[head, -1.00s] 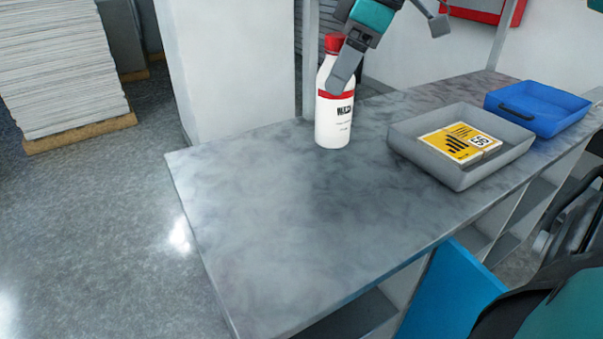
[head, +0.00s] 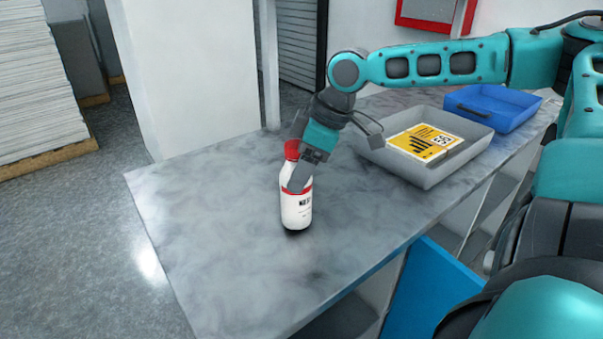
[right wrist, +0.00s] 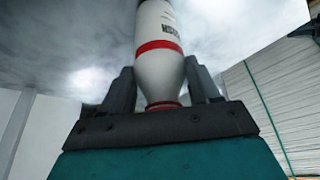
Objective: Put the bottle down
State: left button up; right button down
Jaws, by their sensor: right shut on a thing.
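The white bottle (head: 297,209) with a red cap and a red band is upright over the grey marbled table (head: 205,225), near its middle. Its base is at or just above the tabletop; a small dark shadow lies under it, and I cannot tell whether it touches. My right gripper (head: 297,172) is shut on the bottle's upper part from above. In the right wrist view the bottle (right wrist: 160,60) stands between the two fingers (right wrist: 160,90), its neck towards the palm. My left gripper is not in view.
A grey tray (head: 437,178) holding a yellow and white box (head: 425,142) stands right of the bottle. A blue tray (head: 505,118) is behind it. The tabletop left of and in front of the bottle is bare. Stacked paper (head: 35,90) stands on the floor at left.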

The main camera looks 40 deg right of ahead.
jog(key=shift+f, duration=0.35)
jog(key=shift+c, duration=1.2)
grip_release()
jog(key=shift+f, duration=0.15)
jog(key=p+v, duration=0.1)
jog(key=v, duration=1.1)
